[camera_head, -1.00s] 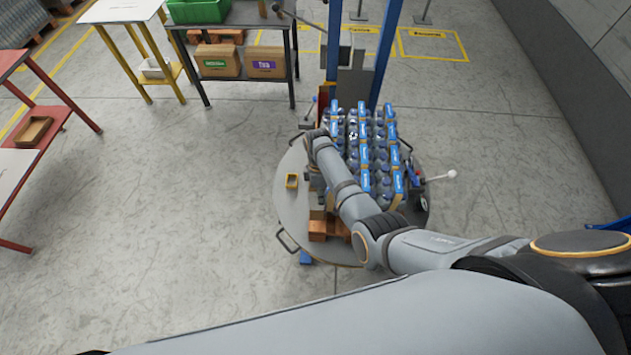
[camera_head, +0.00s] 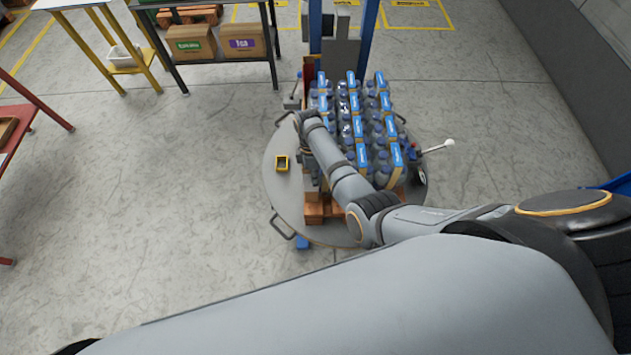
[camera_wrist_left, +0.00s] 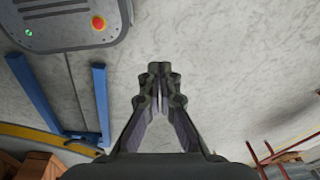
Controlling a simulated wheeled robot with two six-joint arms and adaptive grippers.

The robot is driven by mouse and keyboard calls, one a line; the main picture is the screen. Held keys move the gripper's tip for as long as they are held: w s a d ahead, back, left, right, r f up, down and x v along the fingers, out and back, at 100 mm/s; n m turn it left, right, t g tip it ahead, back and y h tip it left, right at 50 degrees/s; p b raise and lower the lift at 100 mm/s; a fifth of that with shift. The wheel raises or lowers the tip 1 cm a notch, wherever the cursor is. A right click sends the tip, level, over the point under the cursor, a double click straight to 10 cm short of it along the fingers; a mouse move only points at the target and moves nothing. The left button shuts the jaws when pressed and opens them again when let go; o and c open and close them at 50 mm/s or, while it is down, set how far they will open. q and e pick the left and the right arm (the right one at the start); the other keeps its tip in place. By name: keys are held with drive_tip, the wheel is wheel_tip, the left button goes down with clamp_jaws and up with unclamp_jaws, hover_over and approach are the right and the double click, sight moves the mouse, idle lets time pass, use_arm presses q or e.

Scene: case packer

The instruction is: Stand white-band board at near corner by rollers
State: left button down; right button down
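I cannot make out the white-band board or the rollers in either view. In the head view, my right arm reaches in from the right over a round grey turntable (camera_head: 283,190). My right gripper (camera_head: 309,172) hangs at the left side of the bottle packs; the arm mostly hides its fingers, so its opening and any held thing cannot be told. My left gripper (camera_wrist_left: 158,82) shows in the left wrist view, its fingertips together and nothing seen between them, above bare floor. Blue-labelled bottle packs (camera_head: 362,130) stand in rows on a wooden pallet (camera_head: 316,210) on the turntable.
A blue mast (camera_head: 367,35) rises behind the packs. A dark table with cartons (camera_head: 190,43) stands at the back left, a red table (camera_head: 30,105) at the far left. The floor between is clear.

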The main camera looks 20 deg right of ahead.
drive_tip(key=c, duration=2.1)
unclamp_jaws()
drive_tip(key=shift+d+f, duration=0.1)
drive_tip(key=shift+f, duration=0.05)
drive_tip(key=o, duration=0.7)
use_arm(q)
drive_tip(key=shift+s, duration=0.55)
